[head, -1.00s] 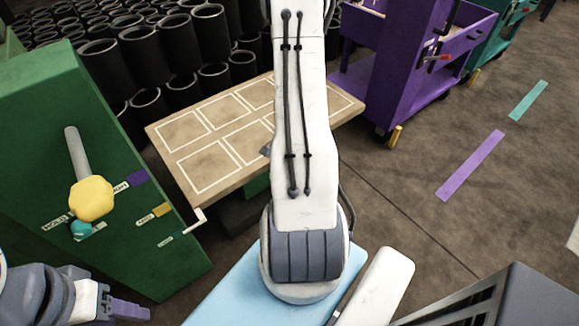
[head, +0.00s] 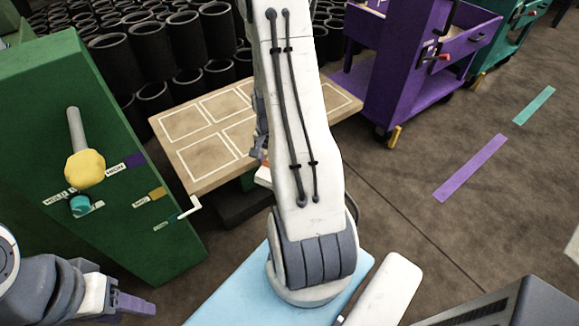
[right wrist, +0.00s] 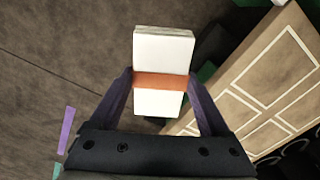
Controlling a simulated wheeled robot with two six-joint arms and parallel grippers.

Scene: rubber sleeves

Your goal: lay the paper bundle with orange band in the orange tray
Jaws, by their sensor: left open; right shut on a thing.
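The white paper bundle with an orange band (right wrist: 163,48) shows in the right wrist view. My right gripper (right wrist: 159,82) is shut on it, one finger on each side at the band. In the head view a small part of the bundle (head: 264,176) shows at the left edge of my right arm, which hides the rest. It is held above the floor by the near edge of the wooden table. My left gripper (head: 134,304) is open and empty at the lower left. I see no orange tray in either view.
The wooden table (head: 205,163) has white outlined rectangles and looks bare where visible. A green cabinet (head: 120,215) with a yellow knob (head: 84,168) stands left of it. Black sleeves (head: 115,60) crowd behind. A purple cart (head: 405,75) stands at the right; the floor before it is clear.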

